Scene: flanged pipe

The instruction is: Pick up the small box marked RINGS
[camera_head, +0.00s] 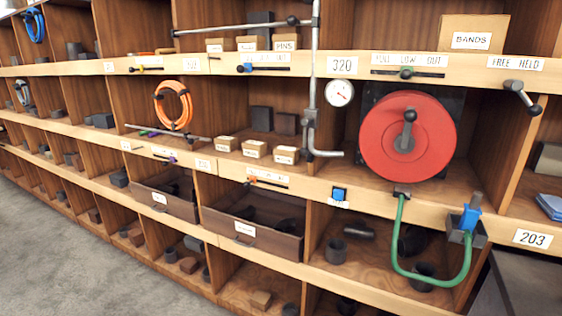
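Several small cardboard boxes with white labels stand in the shelving. On the middle shelf are a left box (227,143), a middle box (255,149) and a right box (286,155), side by side near the front edge. On the shelf above are another left box (214,45), a middle box (248,43) and a right box (286,42), whose label seems to read PINS. The other small labels are too small to read, so I cannot tell which box is marked RINGS. Neither of my grippers is in view.
A grey pipe (314,80) runs down in front of the shelves, with a gauge (339,93) beside it. A red reel (408,138) and a green hose (400,240) are at right. A larger BANDS box (473,34) is at upper right. Drawers (250,225) are below.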

